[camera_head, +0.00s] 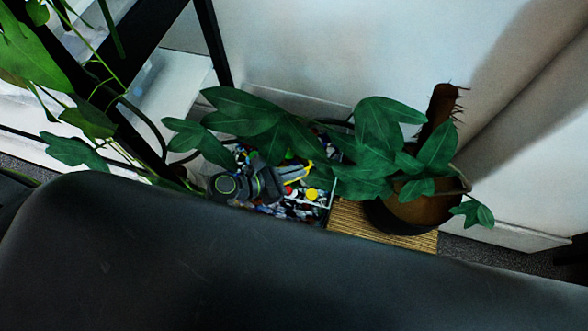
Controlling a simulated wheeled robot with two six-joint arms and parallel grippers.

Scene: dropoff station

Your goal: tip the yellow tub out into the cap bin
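The cap bin (331,196) is in the middle of the head view, a pale-rimmed container full of small multicoloured caps. Leaves and the dark edge in front hide parts of it. My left gripper (282,180) is over the bin, at the end of a grey wrist with a green ring. Something yellow, apparently the yellow tub (297,172), shows right beside the gripper's end. Most of it is hidden, so its tilt and contents cannot be told. Whether the fingers close on it cannot be told. My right gripper is not in view.
A potted plant (415,208) stands right of the bin on a striped wooden surface (345,222), its leaves hanging over the bin. More leaves (30,55) are at upper left by a black frame (212,45). A big dark rounded surface (250,270) fills the foreground.

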